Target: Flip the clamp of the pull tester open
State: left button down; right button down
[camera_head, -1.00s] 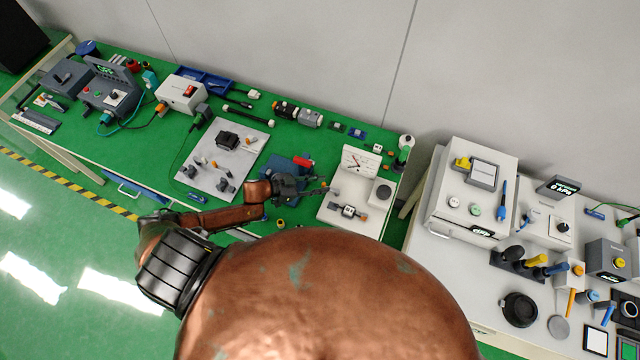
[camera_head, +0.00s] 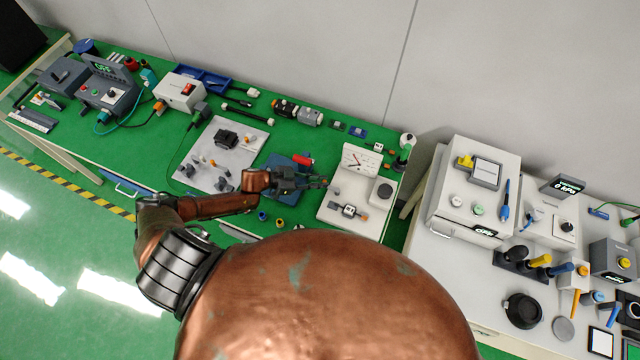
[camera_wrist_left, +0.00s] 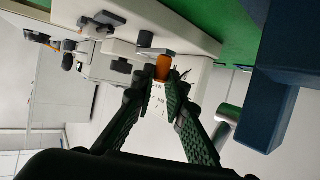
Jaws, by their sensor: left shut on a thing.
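The pull tester (camera_head: 338,213) is a white base with an upright scale panel (camera_head: 359,159), a dark round part and a small grey block (camera_head: 348,210) with an orange end. My left gripper (camera_head: 325,183) is at its left edge. In the left wrist view, the fingertips of my left gripper (camera_wrist_left: 172,84) are shut on an orange grip (camera_wrist_left: 163,67), which seems to be the clamp's handle, beside a grey cylinder (camera_wrist_left: 145,39). The fingers partly hide it. In the head view the grip is too small to make out. My right gripper is not in view.
A blue block (camera_head: 284,194) with a red part on it lies under my left gripper. A grey plate (camera_head: 222,155) with small fittings lies to the left. A white bench (camera_head: 445,262) with other instruments stands to the right. Green bench top shows behind the tester.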

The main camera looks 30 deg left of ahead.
pick_arm(q)
jog(key=c, duration=1.9)
grip_release()
jog(key=shift+c, duration=0.2)
jog(key=shift+a, duration=0.1)
jog(key=v, duration=1.1)
jog(key=shift+s+a+r, duration=0.2)
jog(key=shift+a+r, duration=0.05)
